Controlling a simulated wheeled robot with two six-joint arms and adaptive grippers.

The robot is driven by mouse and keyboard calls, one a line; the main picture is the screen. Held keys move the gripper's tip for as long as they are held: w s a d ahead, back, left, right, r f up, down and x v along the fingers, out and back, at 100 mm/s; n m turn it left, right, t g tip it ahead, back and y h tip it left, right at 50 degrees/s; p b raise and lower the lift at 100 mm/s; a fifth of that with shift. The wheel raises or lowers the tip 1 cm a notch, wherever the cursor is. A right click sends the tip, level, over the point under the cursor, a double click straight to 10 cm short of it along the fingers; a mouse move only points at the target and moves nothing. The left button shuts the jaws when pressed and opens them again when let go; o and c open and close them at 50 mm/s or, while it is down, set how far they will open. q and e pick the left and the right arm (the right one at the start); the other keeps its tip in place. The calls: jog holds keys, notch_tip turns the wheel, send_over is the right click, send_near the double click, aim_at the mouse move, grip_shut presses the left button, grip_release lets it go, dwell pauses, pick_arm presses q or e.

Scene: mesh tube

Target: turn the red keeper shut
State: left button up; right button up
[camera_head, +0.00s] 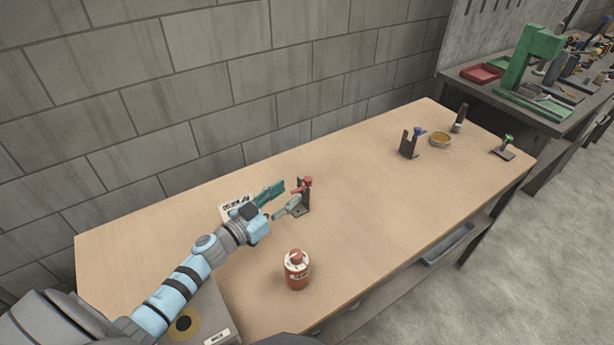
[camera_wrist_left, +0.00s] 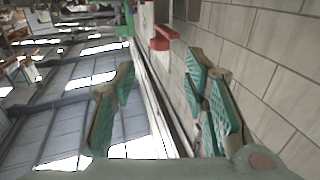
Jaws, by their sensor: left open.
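The red keeper (camera_head: 306,182) sits on top of a small dark upright stand (camera_head: 302,207) near the middle of the table. In the left wrist view the red keeper (camera_wrist_left: 161,38) shows ahead of the fingers, above the gap between them. My left gripper (camera_head: 287,192) is just left of the keeper, its green fingers spread apart and pointing toward it. The left wrist view shows nothing held between the fingers of that gripper (camera_wrist_left: 160,85). The lower finger partly hides the stand. My right gripper is not in view.
A red and white canister (camera_head: 297,271) stands on the table (camera_head: 365,215) nearer the front. A printed card (camera_head: 236,207) lies behind my left wrist. A dark bracket (camera_head: 409,145), a round yellowish dish (camera_head: 440,139) and small tools stand at the far right end. The table between is clear.

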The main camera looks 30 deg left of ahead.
aim_at(304, 182)
pick_arm(q)
jog(key=x, duration=0.7)
jog(key=shift+w+f+b, duration=0.25)
jog(key=shift+w+b, duration=0.1)
jog(key=shift+b, duration=0.05)
jog(key=shift+w+d+r, duration=0.1)
jog(key=shift+w+d, duration=0.15)
jog(key=shift+w, duration=0.3)
grip_shut()
